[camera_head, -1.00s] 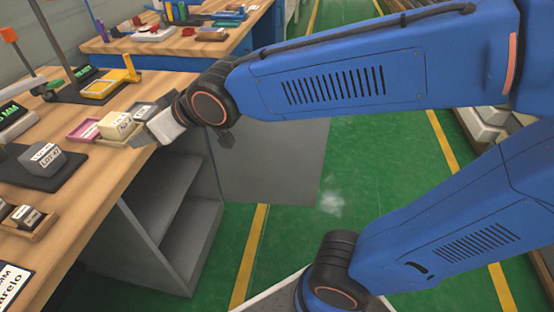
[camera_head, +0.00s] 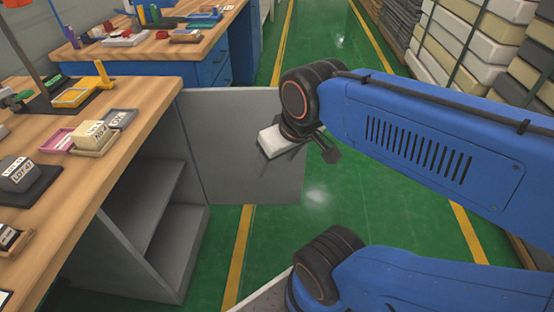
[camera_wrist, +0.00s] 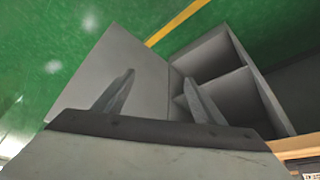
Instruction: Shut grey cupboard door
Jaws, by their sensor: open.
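The grey cupboard door (camera_head: 240,150) stands wide open in the head view, swung out from the far side of the grey cupboard (camera_head: 190,240) under the wooden bench. The cupboard's inside and its shelf are exposed. My gripper (camera_head: 268,150) is in front of the door's upper part in the head view; I cannot tell whether it touches. In the wrist view the two fingers (camera_wrist: 160,95) are spread apart with nothing between them. The door (camera_wrist: 115,75) lies beyond the left finger, and the open cupboard (camera_wrist: 225,75) lies beyond the right finger.
The wooden bench (camera_head: 130,105) carries small trays, labelled blocks and a yellow-handled tool. A second bench with blue drawers (camera_head: 212,65) stands behind. Stacked mattress-like blocks (camera_head: 480,50) line the right side. The green floor (camera_head: 340,190) around the door is clear.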

